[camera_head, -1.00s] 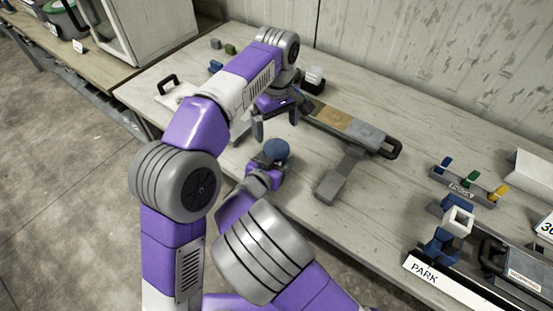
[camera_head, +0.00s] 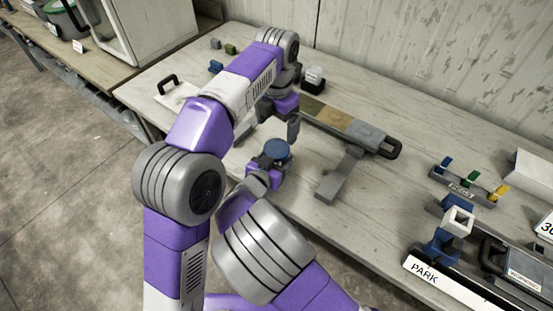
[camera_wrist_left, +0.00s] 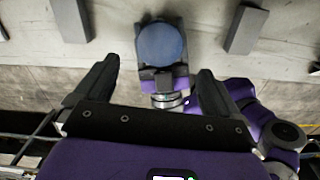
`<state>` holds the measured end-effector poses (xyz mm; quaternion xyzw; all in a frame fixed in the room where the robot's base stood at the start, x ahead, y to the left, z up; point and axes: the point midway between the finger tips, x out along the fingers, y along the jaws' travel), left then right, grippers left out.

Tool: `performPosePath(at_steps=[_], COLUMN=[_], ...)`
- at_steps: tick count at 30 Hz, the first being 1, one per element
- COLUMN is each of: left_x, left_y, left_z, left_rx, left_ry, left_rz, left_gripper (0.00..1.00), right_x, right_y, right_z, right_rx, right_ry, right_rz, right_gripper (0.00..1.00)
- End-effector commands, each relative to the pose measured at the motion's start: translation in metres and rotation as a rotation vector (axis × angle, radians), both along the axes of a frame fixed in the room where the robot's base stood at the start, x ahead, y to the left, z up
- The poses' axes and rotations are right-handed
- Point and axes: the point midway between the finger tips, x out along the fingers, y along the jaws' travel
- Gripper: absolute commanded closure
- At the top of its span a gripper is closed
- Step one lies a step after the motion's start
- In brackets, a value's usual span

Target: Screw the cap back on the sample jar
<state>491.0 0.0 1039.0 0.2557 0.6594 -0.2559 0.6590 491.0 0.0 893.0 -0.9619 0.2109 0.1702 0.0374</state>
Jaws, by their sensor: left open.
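The sample jar, seen from above as a round blue top (camera_head: 276,149), is at the table's front edge, held in my right gripper (camera_head: 267,172). It also shows in the left wrist view (camera_wrist_left: 160,44), with dark gripper parts around it. Whether the blue top is a separate cap I cannot tell; the jar's body is hidden. My left gripper (camera_head: 278,122) is open and empty, close above and behind the jar. In the left wrist view, its fingers (camera_wrist_left: 158,72) are spread apart, with the blue top beyond them, between their lines.
A long tray of core pieces (camera_head: 371,137) with a black handle lies behind, on grey supports (camera_head: 341,176). A small black-and-white object (camera_head: 314,76) stands at the back. A rack with coloured clips (camera_head: 462,189) and a PARK-labelled holder (camera_head: 425,272) are at right.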

Motion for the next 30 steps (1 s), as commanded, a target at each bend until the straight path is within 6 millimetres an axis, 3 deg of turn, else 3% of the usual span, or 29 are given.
performPosePath(at_steps=[6,17,22,30], left_x=[0.000,0.000,0.000,0.000], left_y=[0.000,0.000,0.000,0.001], left_z=[0.000,-0.002,-0.018,-0.060], left_rx=[0.000,0.001,0.001,0.002], left_ry=[0.000,0.001,0.002,0.002], left_rz=[0.110,0.113,0.113,0.113], left_gripper=[0.03,0.03,0.03,0.03], right_x=[0.000,0.000,0.000,0.000], right_y=[0.000,0.000,0.000,0.000], right_z=[0.000,0.000,0.000,0.000], right_rx=[0.000,0.000,0.000,0.000], right_ry=[0.000,0.000,0.000,0.000], right_rz=[0.000,0.000,0.000,0.000], right_gripper=[1.00,1.00,1.00,1.00])
